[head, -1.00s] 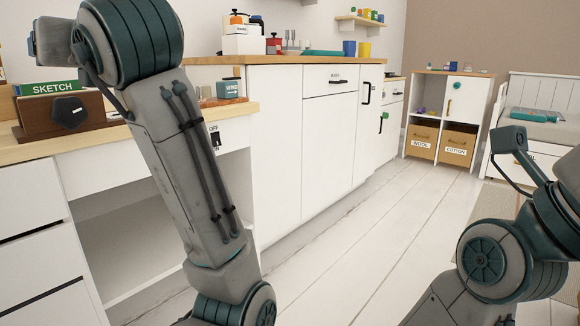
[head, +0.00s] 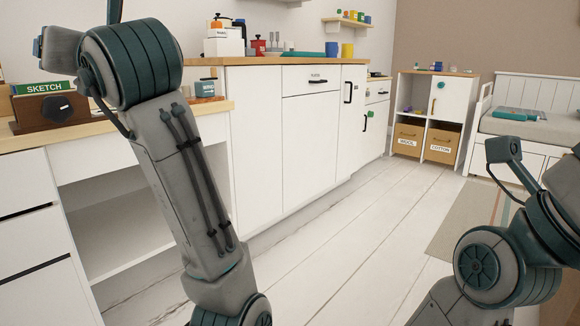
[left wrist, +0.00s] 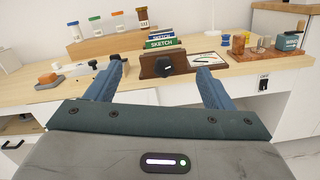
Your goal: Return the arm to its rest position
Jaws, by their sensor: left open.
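My left arm rises at the left of the head view, and its gripper is out of sight there. In the left wrist view my left gripper (left wrist: 160,82) is open, its two blue fingers wide apart with nothing between them. It faces the wooden desk (left wrist: 60,111), in front of a dark wooden box with a black knob (left wrist: 168,64) and apart from it. My right arm stands at the lower right of the head view, bent. No right gripper fingers can be made out.
The desk carries books marked SKETCH (left wrist: 162,41), a tray (left wrist: 207,60), an orange-topped block (left wrist: 48,79) and small jars. In the head view a white cabinet (head: 295,140) stands beyond the desk. The pale plank floor (head: 330,245) is clear, with a rug (head: 470,215) at the right.

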